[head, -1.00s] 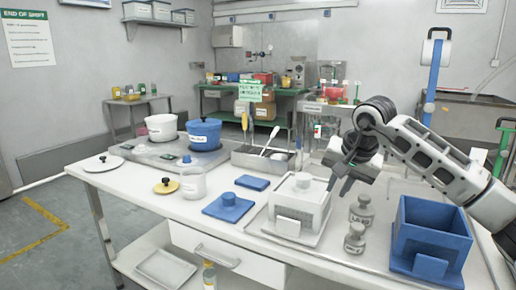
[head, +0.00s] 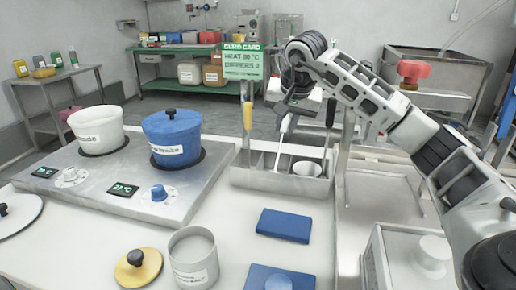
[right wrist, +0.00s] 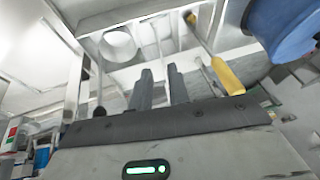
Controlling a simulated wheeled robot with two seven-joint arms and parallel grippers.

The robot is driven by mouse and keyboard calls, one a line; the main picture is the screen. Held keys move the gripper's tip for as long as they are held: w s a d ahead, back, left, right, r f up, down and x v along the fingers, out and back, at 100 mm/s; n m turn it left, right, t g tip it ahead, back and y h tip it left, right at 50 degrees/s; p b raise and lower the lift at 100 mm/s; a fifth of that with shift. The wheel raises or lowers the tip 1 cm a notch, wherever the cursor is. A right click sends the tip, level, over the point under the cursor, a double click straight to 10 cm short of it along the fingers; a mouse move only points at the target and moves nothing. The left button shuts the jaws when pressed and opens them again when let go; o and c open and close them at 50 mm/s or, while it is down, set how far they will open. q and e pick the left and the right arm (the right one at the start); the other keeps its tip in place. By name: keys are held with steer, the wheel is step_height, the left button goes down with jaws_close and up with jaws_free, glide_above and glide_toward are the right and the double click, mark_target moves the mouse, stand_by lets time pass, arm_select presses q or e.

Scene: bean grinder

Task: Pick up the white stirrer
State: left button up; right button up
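The white stirrer (head: 282,146) stands leaning in a grey metal holder (head: 252,180) at the back of the counter. My right gripper (head: 291,120) is just above its upper end in the head view. In the right wrist view a thin white rod (right wrist: 205,72), seemingly the stirrer, passes right of the two dark fingers (right wrist: 160,72). The fingers are apart with nothing visible between them. Whether either touches the stirrer is unclear. My left gripper is not in view.
A yellow-handled tool (head: 248,118) stands left of the stirrer and a black-handled one (head: 330,113) right of it. A white cup (head: 307,170) sits in the holder. A blue pot (head: 171,137) and white pot (head: 97,129) stand on the hot plates, left. A green sign (head: 242,62) stands behind.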

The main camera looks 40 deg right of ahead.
mark_target(276, 165)
steer(key=x, duration=1)
steer(key=s+x, duration=0.1)
steer(key=x, duration=0.4)
steer(key=shift+w+f, duration=0.2)
steer(key=shift+f, duration=0.3)
steer(key=shift+r, duration=0.1)
jaws_close()
